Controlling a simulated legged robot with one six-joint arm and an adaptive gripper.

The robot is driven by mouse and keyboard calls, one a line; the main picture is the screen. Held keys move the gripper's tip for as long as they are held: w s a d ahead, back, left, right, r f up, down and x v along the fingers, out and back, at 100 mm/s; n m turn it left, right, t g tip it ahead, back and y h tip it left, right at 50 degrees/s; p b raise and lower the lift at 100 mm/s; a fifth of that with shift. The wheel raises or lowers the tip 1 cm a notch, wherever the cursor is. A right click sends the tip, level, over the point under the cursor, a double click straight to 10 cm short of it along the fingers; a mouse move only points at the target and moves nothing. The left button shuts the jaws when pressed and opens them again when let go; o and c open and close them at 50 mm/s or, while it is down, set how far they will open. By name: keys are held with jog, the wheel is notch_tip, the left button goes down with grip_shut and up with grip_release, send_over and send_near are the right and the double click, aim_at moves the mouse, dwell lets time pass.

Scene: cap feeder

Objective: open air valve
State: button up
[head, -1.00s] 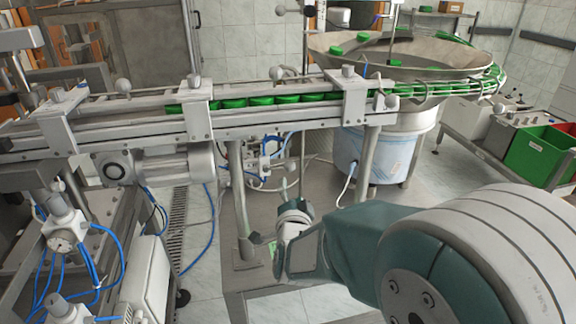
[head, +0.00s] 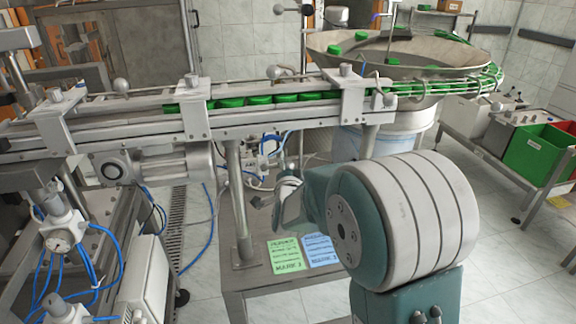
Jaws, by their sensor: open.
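A small pneumatic unit with blue hoses (head: 269,147) sits under the conveyor, behind the table's post. It looks like the air valve's place, but the valve handle itself is too small and partly covered to make out. My gripper (head: 263,202) shows only in part at the end of my arm, in front of and below that unit. It is open, and nothing shows in it. My arm hides most of the gripper and the area to its right.
A conveyor (head: 140,133) with green caps (head: 260,99) runs above my gripper to a metal feeder bowl (head: 400,48). A steel post (head: 238,215) stands just left of my gripper. Green and blue cards (head: 286,256) lie on the metal table (head: 235,281).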

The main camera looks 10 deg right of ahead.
grip_shut()
jog(key=shift+f, duration=0.1)
jog(key=m, duration=0.1)
jog(key=f+m, duration=0.1)
jog(key=m, duration=0.1)
jog(key=shift+a+f+m+g, duration=0.25)
jog(key=shift+f+m+g, duration=0.15)
jog(key=a+f+m+g+y, duration=0.1)
jog(key=a+f+m+y, duration=0.2)
jog(key=m, duration=0.9)
jog(key=shift+a+f, duration=0.85)
jog(key=shift+a, duration=0.55)
jog(key=shift+s, duration=0.1)
